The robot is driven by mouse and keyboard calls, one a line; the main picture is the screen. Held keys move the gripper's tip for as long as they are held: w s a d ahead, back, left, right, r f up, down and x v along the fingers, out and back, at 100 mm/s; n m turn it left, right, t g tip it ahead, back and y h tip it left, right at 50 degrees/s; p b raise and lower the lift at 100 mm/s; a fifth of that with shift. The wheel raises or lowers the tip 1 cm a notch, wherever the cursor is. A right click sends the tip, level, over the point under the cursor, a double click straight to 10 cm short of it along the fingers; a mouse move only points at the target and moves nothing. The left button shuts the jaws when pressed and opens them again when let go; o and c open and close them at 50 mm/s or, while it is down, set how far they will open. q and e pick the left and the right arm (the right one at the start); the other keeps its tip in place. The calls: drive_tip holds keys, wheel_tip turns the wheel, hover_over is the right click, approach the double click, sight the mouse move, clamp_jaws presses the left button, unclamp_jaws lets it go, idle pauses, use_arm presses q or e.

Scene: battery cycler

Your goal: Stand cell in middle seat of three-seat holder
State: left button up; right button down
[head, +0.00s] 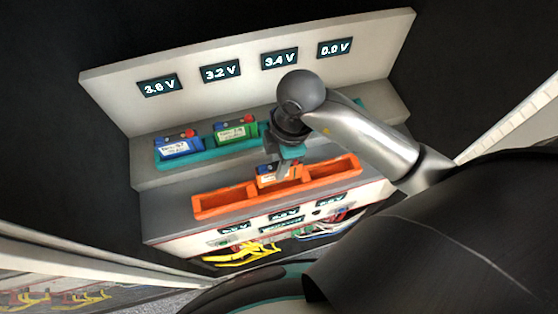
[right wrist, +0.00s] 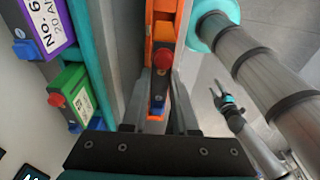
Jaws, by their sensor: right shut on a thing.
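The orange three-seat holder (head: 225,205) lies along the front of the lower ledge; its left and right seats look empty. An orange cell with a white label (head: 266,181) stands roughly upright at the middle seat. My right gripper (head: 283,172) is shut on this cell from above. In the right wrist view the cell (right wrist: 159,82) shows its red and blue terminals between the fingers, with the orange holder (right wrist: 160,8) around it. I cannot tell whether its base touches the seat floor. My left gripper (right wrist: 217,92) is small in the right wrist view, apparently open and empty.
A teal rack (head: 207,158) on the upper step holds a blue cell (head: 178,146) and a green cell (head: 236,130); my right arm hides its middle. A panel with voltage displays (head: 220,71) stands behind. Coloured cables (head: 240,254) hang below the ledge.

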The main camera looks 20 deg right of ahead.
drive_tip(key=shift+p, duration=0.55)
idle(0.8)
drive_tip(key=shift+f+b, duration=1.3)
drive_tip(key=shift+f, duration=0.8)
idle(0.6)
drive_tip(key=c, duration=0.6)
unclamp_jaws()
wheel_tip(320, 180, up, 15)
drive_tip(key=d+p, duration=0.2)
drive_tip(key=shift+d, duration=0.15)
drive_tip(key=shift+s, duration=0.15)
